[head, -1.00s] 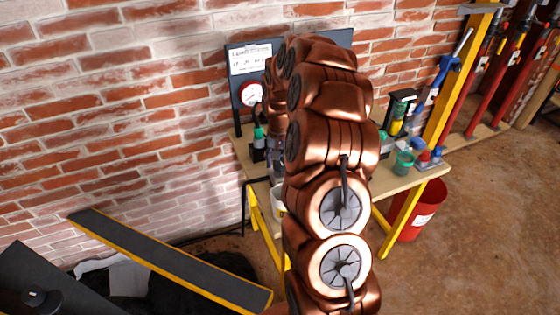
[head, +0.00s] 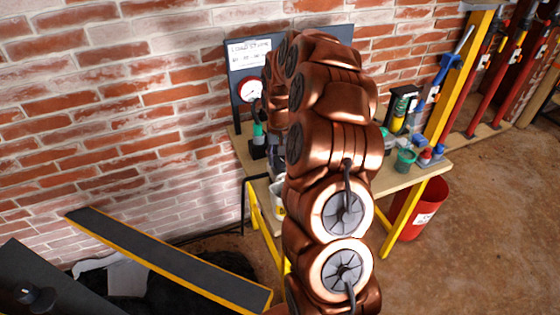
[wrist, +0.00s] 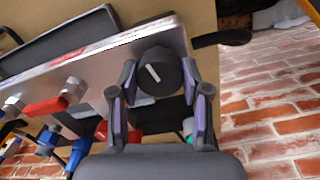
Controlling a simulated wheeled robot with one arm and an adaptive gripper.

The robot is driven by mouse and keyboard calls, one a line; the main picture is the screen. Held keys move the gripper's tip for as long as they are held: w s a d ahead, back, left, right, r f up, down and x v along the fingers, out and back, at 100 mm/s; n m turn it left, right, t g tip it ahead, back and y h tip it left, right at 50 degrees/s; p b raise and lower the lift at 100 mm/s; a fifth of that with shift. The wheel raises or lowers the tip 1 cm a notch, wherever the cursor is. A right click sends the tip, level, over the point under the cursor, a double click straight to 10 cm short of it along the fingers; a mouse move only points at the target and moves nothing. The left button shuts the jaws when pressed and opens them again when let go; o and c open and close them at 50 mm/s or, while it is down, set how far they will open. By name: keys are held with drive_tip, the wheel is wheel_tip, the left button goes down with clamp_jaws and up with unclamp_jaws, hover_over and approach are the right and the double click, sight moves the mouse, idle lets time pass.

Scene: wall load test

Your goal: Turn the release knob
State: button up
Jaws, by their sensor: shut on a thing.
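The release knob (wrist: 158,72) is round and black with a white pointer line, on a pale metal panel (wrist: 98,68) in the wrist view. The line slants from upper left to lower right. My gripper (wrist: 159,82) has one finger on each side of the knob and is shut on it. In the head view my copper-coloured arm hides the knob and most of the gripper.
A red-handled valve (wrist: 46,107) and blue-handled fittings sit left of the knob. In the head view a dial gauge (head: 250,91) is on a dark board behind the wooden bench (head: 412,178). Bottles and a green cup (head: 405,160) stand at the bench's right. A red bucket (head: 428,212) is on the floor.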

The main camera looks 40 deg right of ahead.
sight(280, 158)
drive_tip(key=n+b, duration=0.2)
drive_tip(key=n, duration=0.1)
drive_tip(key=shift+f+n, duration=0.15)
drive_tip(key=shift+n, duration=0.15)
drive_tip(key=n+b, duration=0.2)
drive_tip(key=n, duration=0.2)
drive_tip(key=shift+n, duration=0.3)
drive_tip(key=n, duration=0.3)
drive_tip(key=shift+r+n+b, duration=0.2)
drive_tip(key=shift+n+b, duration=0.1)
drive_tip(key=shift+n, duration=1.9)
drive_tip(key=o, duration=1.1)
drive_tip(key=shift+o, duration=0.2)
wheel_tip(280, 158, up, 12)
